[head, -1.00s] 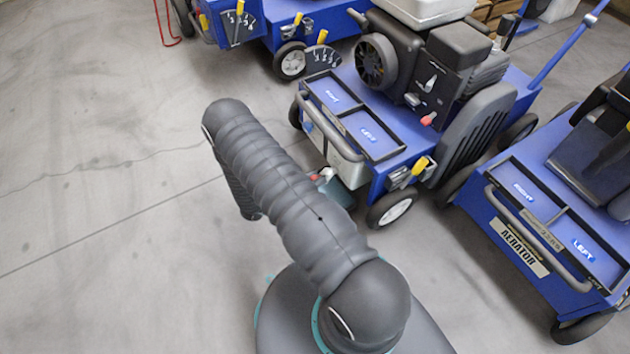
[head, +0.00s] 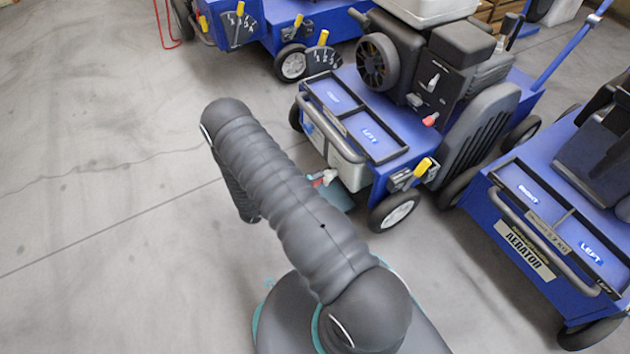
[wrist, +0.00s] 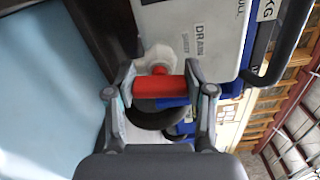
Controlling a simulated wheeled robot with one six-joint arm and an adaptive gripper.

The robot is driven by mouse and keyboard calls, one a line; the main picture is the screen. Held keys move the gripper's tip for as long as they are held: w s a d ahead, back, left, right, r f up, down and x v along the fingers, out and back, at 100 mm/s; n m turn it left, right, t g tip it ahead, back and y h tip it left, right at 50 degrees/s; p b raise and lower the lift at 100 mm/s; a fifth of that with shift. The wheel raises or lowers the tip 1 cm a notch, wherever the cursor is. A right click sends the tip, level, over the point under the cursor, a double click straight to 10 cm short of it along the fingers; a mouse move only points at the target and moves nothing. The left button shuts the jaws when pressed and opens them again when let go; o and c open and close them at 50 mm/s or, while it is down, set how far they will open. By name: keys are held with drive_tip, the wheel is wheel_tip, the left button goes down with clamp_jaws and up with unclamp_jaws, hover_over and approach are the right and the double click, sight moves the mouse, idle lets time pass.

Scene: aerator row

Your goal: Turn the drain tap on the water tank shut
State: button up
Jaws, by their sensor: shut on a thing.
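The water tank is a white box low on the front of the middle blue machine; it shows in the head view (head: 345,150) and at the top of the wrist view (wrist: 190,50), with a DRAIN label (wrist: 199,40). A pale fitting (wrist: 153,55) on it carries the drain tap, whose red bar handle (wrist: 159,89) lies across the wrist view. My gripper (wrist: 160,87) is shut on the handle, one fingertip at each end. In the head view only a small red bit of the tap shows, and my arm hides most of my gripper.
The middle machine (head: 385,180) has a front wheel (head: 395,212) close right of the tap. Another blue machine (head: 545,235) stands to the right, one more (head: 265,25) behind. A pale blue surface (wrist: 50,95) fills the wrist view's left. Floor at left is clear.

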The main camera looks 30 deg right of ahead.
drive_tip(key=shift+n, duration=0.8)
drive_tip(key=o, duration=1.2)
drive_tip(key=shift+c, duration=0.2)
drive_tip(key=a, duration=1.2)
drive_tip(key=shift+s, duration=0.2)
